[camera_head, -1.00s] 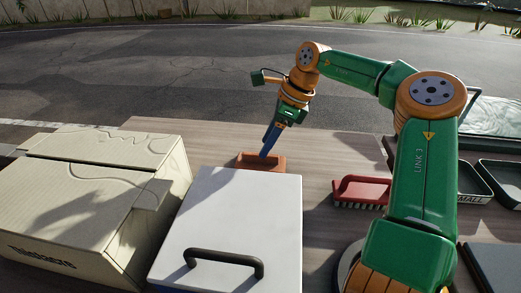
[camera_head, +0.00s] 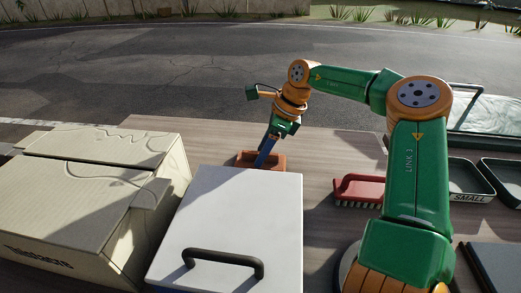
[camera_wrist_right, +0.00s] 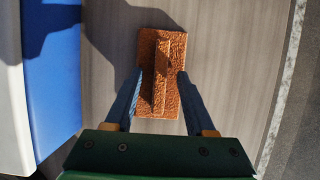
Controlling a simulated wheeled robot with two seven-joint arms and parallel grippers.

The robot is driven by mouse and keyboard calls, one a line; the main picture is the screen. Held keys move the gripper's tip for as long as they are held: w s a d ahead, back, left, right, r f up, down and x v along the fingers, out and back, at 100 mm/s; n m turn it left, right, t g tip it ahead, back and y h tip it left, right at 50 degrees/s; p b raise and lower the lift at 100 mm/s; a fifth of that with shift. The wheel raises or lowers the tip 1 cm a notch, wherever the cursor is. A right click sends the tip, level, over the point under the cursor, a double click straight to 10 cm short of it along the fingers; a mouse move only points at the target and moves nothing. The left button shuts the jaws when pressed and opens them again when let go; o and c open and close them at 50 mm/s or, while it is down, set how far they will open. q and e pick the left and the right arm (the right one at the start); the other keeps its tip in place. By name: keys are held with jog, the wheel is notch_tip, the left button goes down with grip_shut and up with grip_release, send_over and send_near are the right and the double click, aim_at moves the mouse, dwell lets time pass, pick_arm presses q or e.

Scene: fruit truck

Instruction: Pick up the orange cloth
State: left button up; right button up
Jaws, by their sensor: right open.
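The orange cloth (camera_head: 277,160) lies on the wooden table behind the white box, partly hidden by it in the head view. In the right wrist view the cloth (camera_wrist_right: 161,105) is a textured orange-brown rectangle with a raised ridge along its middle. My right gripper (camera_head: 262,162) points down at the cloth. In the right wrist view its two blue fingers (camera_wrist_right: 159,78) are apart, one on either side of the ridge, with nothing held. Whether the fingertips touch the cloth I cannot tell. My left gripper is not in view.
The white box (camera_head: 235,205) with a black handle stands just in front of the cloth. A cardboard box (camera_head: 75,205) is at left. A red brush (camera_head: 357,188) and dark trays (camera_head: 466,178) lie to the right. Table right of the cloth is clear.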

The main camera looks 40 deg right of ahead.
grip_shut()
